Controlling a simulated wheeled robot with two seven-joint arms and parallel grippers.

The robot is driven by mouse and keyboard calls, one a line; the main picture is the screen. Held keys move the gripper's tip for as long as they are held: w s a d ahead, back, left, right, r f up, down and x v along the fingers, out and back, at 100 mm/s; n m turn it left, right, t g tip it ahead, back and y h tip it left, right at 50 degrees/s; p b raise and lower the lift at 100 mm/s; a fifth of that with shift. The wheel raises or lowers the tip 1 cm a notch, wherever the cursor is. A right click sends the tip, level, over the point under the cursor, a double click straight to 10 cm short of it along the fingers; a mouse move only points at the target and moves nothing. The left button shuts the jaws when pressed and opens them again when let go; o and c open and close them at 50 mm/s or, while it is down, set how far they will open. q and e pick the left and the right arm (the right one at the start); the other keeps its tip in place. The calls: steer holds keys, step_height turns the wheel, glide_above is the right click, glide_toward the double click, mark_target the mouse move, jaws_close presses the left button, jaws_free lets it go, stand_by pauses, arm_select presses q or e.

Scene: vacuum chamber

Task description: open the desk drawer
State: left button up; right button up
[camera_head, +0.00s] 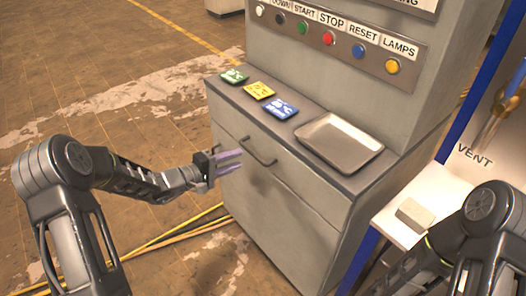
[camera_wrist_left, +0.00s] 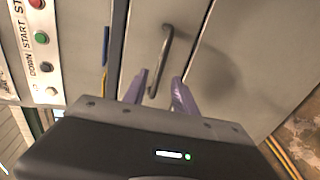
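The desk drawer (camera_head: 293,187) is the upper front panel of the grey control desk and looks closed. My left gripper (camera_head: 231,162) is open, with purple fingers pointing at the desk front, just left of the handle. In the left wrist view the handle (camera_wrist_left: 166,50) runs up from between the two fingertips of my left gripper (camera_wrist_left: 161,82); I cannot tell whether they touch it. My right arm (camera_head: 485,225) shows at the lower right, but its gripper is not in view.
The desk top holds several coloured cards (camera_head: 259,91) and a metal tray (camera_head: 339,141). A button panel (camera_head: 329,38) rises behind. A white ledge with a grey block (camera_head: 415,215) is at the right. Yellow cables (camera_head: 180,232) lie on the floor, which is open at the left.

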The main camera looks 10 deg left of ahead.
mark_target(253, 152)
arm_select(q)
steer(key=shift+s+m, duration=0.15)
steer(key=shift+m, duration=0.15)
steer(key=p+x, duration=0.1)
steer(key=x, duration=0.6)
steer(key=shift+w+d+f, duration=0.1)
steer(key=shift+w+d, duration=0.2)
steer(key=shift+c, duration=0.4)
jaws_close()
stand_by(0.9)
